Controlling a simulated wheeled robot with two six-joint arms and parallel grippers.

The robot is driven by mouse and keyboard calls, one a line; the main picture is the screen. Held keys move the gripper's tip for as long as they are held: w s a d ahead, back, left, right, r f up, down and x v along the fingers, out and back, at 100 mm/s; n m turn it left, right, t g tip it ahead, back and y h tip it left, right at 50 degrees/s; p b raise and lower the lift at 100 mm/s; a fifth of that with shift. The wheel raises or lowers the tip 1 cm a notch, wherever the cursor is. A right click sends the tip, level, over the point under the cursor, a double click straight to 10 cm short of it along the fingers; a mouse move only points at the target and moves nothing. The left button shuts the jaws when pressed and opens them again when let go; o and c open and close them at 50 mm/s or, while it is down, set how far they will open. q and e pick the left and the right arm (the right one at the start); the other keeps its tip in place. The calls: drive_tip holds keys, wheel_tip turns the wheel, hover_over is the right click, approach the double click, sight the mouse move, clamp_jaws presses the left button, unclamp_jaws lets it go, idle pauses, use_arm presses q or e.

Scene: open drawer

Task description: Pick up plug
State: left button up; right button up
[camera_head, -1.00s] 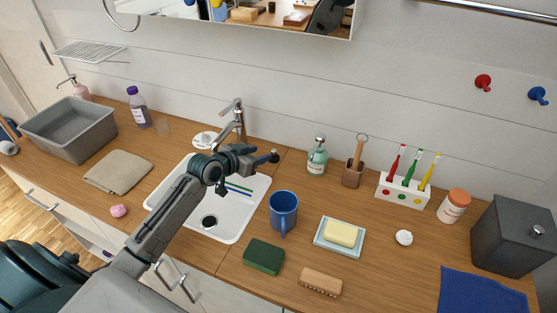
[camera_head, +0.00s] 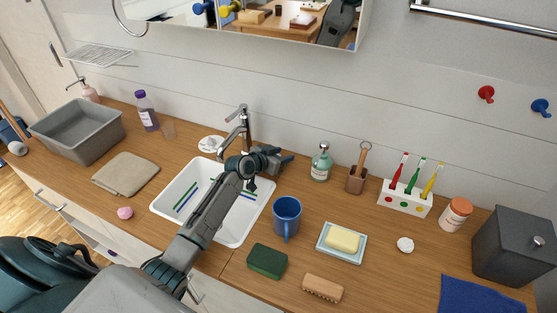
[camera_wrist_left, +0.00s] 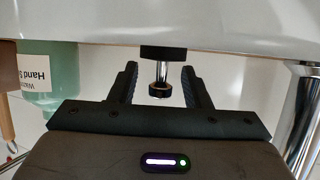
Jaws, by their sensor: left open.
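My left gripper (camera_head: 276,160) reaches over the back right of the white sink (camera_head: 166,208), right of the tap. In the left wrist view, where the surroundings appear upside down, its two dark fingers (camera_wrist_left: 160,88) stand apart. Between them shows a small black piece with a short silver stem and a black knob or ring, which looks like the plug (camera_wrist_left: 160,91). Neither finger visibly touches it. Its black base borders a white surface, apparently the sink rim; I cannot tell its exact support. In the head view my gripper and arm hide this spot. My right gripper is not in view.
The chrome tap (camera_head: 246,130) stands close left of the gripper, the green soap bottle (camera_head: 321,163) to its right. A blue mug (camera_head: 287,215) is in front. A white disc (camera_head: 211,144) lies left of the tap. The mirror cabinet hangs above.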

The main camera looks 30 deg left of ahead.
use_arm(q)
drive_tip(key=shift+w+f, duration=0.1)
drive_tip(key=shift+w, duration=0.15)
clamp_jaws()
